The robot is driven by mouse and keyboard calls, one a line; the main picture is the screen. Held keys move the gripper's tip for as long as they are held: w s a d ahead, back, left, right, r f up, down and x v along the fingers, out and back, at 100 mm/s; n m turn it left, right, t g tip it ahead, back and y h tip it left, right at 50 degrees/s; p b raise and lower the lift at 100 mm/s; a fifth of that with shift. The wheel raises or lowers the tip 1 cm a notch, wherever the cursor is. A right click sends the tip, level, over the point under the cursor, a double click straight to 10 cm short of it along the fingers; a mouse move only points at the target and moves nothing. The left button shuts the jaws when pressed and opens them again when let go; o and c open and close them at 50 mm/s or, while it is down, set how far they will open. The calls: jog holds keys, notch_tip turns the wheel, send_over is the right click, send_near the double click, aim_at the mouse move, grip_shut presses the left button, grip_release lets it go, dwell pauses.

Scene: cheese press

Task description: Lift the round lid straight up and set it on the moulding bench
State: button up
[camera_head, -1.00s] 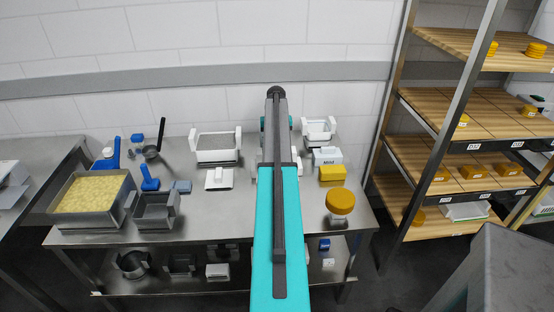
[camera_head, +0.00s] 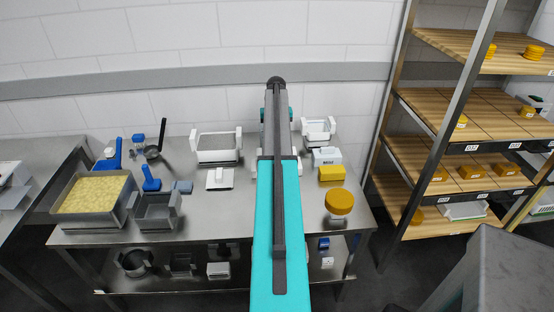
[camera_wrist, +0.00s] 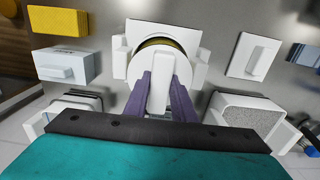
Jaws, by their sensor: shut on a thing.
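The round lid (camera_wrist: 142,66) is a white disc with an upright bar handle, in the middle of the wrist view. My gripper (camera_wrist: 164,83) has its purple fingers on both sides of that handle and is shut on it. The lid lies over a round white mould (camera_wrist: 196,72) with a square base. A yellow and dark crescent shows at the lid's far edge. I cannot tell how high the lid is above the mould. In the head view my arm hides the lid, mould and fingers. The steel moulding bench (camera_head: 205,214) stands below them.
Close by are a white square lid (camera_head: 220,179), a large white mould (camera_head: 218,157), a smaller one (camera_head: 318,131), a labelled box (camera_head: 327,157), a yellow block (camera_head: 332,174) and a cheese wheel (camera_head: 340,201). The bench's front middle is mostly bare. A rack (camera_head: 458,147) stands right.

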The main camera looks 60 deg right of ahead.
jog(key=shift+r+p, duration=0.65)
jog(key=shift+r, duration=1)
jog(key=w+a+r+n+b, duration=0.1)
jog(key=w+a+n, duration=0.2)
jog(key=w+a, duration=0.55)
jog(key=w+a+n, duration=0.2)
jog(key=w+a, duration=0.2)
jog(key=a, duration=1)
jog(key=w+a+r+n+b, duration=0.1)
jog(key=w+a+n, duration=0.2)
jog(key=w+a, duration=0.65)
jog(key=s+a+n, duration=0.2)
jog(key=a+n, duration=0.2)
jog(key=a, duration=1.6)
jog(key=s+a+r+n+b, duration=0.1)
jog(key=a+n, duration=0.3)
jog(key=a, duration=1.7)
jog(key=shift+s+r+n, duration=0.3)
jog(key=shift+s+n, duration=0.1)
